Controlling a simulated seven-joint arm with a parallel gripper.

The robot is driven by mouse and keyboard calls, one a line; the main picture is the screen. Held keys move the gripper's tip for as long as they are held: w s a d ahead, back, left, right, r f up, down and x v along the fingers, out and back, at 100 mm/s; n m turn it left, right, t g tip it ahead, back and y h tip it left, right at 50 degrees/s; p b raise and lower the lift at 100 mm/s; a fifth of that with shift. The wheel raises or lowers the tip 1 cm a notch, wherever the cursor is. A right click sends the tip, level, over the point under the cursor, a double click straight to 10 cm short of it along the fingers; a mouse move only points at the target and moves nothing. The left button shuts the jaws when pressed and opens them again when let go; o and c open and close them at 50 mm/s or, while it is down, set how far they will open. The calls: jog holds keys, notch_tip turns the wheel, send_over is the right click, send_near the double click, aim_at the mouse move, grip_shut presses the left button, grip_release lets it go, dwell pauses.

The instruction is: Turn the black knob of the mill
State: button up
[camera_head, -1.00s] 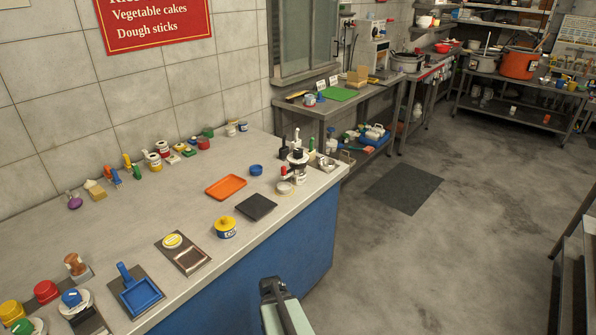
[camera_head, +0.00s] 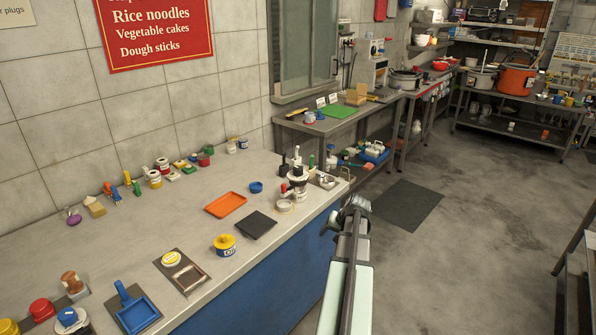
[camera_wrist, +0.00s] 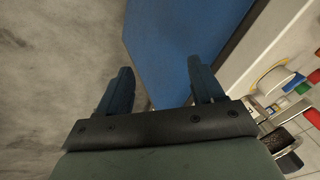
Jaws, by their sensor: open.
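The mill (camera_head: 298,182) appears to be the small upright white-and-black device with a red part, near the right end of the counter. Its black knob is too small to pick out surely; dark parts show at its top. My gripper (camera_head: 343,213) is in front of the counter's right end, to the right of the mill and apart from it. In the wrist view my gripper (camera_wrist: 160,68) is open, with nothing between its fingers, facing the blue counter side and the floor. Dark and white items at that view's right edge are cut off; I cannot tell whether the mill is among them.
The counter (camera_head: 120,225) has a blue front (camera_head: 265,285). A black square plate (camera_head: 256,224), an orange tray (camera_head: 226,204), a blue cap (camera_head: 256,187) and a yellow-lidded pot (camera_head: 224,244) lie left of the mill. The floor to the right is open around a dark mat (camera_head: 406,204).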

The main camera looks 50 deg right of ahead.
jog(key=w+d+r+n+t, duration=0.1)
jog(key=w+d+r+t, duration=0.1)
jog(key=d+r, duration=0.6)
jog(key=n+t+y, duration=0.1)
jog(key=n+t, duration=0.5)
jog(key=n, duration=0.2)
send_near(300, 169)
jog(key=s, duration=0.2)
jog(key=n, duration=0.3)
jog(key=x, duration=1.3)
jog(key=shift+w+d+r, duration=0.1)
jog(key=shift+w+r, duration=0.1)
jog(key=shift+r, duration=0.2)
jog(key=c, duration=1)
jog(key=shift+o, duration=0.2)
